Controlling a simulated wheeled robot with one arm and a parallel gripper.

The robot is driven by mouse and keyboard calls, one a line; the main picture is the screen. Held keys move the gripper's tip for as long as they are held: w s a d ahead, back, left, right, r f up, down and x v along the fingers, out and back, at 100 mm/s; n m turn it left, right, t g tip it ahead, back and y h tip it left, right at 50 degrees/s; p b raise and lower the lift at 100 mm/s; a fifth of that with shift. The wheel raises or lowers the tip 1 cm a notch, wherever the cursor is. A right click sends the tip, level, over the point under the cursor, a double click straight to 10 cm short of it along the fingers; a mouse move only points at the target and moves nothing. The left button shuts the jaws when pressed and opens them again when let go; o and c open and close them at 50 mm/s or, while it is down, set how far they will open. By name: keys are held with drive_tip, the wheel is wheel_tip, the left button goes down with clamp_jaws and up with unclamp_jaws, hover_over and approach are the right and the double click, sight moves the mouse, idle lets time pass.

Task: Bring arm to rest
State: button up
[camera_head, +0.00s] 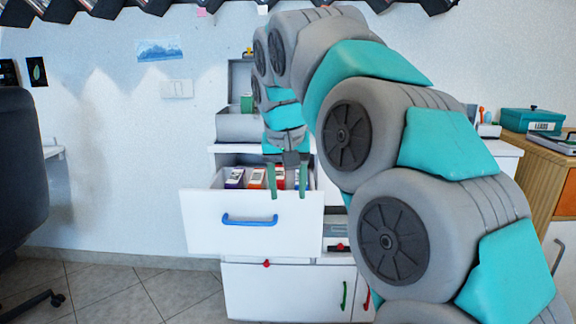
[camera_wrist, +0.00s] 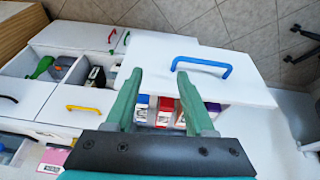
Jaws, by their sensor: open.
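My gripper (camera_head: 287,181) points down with its two green fingers apart and nothing between them. In the wrist view my gripper (camera_wrist: 158,78) is above an open white drawer. The drawer (camera_head: 254,235) has a blue handle (camera_head: 250,220) on its front. Several small boxes stand inside, among them an orange-red one (camera_head: 257,178) and a purple one (camera_head: 234,178). My fingers overlap the drawer in the head view; I cannot tell how far above the boxes they are. My arm reaches from the lower right up and over to the drawer.
A lower drawer with a red handle stands partly open, and a grey box (camera_head: 240,127) sits on top of the cabinet. A wooden cabinet (camera_head: 545,160) with a teal box (camera_head: 532,120) stands at right. A dark chair (camera_head: 22,190) is at left. Tiled floor (camera_head: 120,295) is clear between.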

drive_tip(key=s+d+f+g, duration=0.2)
drive_tip(key=s+d+f, duration=0.3)
drive_tip(key=s+f, duration=0.3)
drive_tip(key=s+d+f+g, duration=0.2)
drive_tip(key=s+d+f, duration=0.3)
drive_tip(key=s+f, duration=0.4)
drive_tip(key=s+d+f+g, duration=0.1)
drive_tip(key=s+d+f, duration=0.4)
drive_tip(key=s, duration=1.3)
wheel_tip(320, 180, down, 4)
drive_tip(key=shift+s+r+g, duration=0.1)
drive_tip(key=shift+s+g, duration=0.15)
drive_tip(key=shift+g, duration=0.15)
